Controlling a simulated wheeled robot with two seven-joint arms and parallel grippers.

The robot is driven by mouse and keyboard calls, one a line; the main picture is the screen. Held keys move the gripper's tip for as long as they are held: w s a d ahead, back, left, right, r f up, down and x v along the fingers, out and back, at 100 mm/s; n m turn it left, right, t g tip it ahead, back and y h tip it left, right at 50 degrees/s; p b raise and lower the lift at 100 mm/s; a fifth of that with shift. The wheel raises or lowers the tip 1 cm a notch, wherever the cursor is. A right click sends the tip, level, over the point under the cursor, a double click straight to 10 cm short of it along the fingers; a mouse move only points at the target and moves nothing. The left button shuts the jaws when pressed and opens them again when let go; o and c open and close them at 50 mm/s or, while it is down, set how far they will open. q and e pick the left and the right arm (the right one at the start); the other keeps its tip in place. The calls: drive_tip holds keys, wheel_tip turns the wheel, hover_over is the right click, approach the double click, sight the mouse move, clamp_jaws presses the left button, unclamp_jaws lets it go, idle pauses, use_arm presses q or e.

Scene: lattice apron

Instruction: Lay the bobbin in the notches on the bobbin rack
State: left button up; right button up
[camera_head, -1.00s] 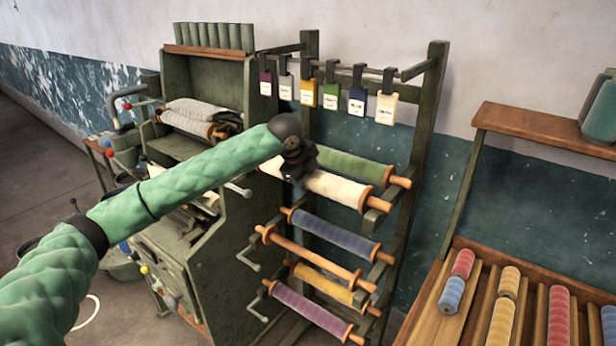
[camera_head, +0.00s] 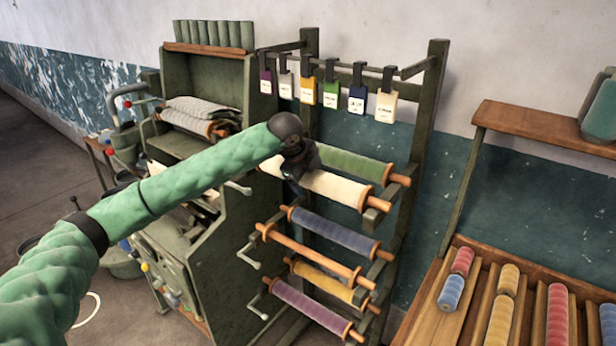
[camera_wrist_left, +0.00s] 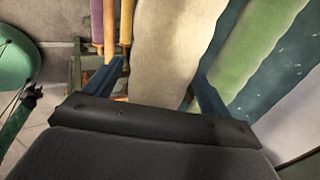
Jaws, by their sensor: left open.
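A cream bobbin (camera_head: 338,188) with wooden ends lies slanting across the upper front of the green bobbin rack (camera_head: 425,125). My right gripper is not in view.
A green bobbin (camera_head: 352,167) lies just behind the cream one. Blue (camera_head: 333,232), yellow (camera_head: 325,283) and purple (camera_head: 310,310) bobbins and a bare wooden one (camera_head: 312,257) sit lower. Colour tags (camera_head: 386,105) hang above. A green machine (camera_head: 225,240) stands left, a bobbin tray (camera_head: 425,325) right.

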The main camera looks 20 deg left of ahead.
use_arm(q)
drive_tip(key=b+v, duration=0.3)
drive_tip(key=v, duration=0.3)
drive_tip(key=shift+s+r, duration=0.1)
drive_tip(key=shift+r, duration=0.05)
drive_tip(key=shift+v, duration=0.8)
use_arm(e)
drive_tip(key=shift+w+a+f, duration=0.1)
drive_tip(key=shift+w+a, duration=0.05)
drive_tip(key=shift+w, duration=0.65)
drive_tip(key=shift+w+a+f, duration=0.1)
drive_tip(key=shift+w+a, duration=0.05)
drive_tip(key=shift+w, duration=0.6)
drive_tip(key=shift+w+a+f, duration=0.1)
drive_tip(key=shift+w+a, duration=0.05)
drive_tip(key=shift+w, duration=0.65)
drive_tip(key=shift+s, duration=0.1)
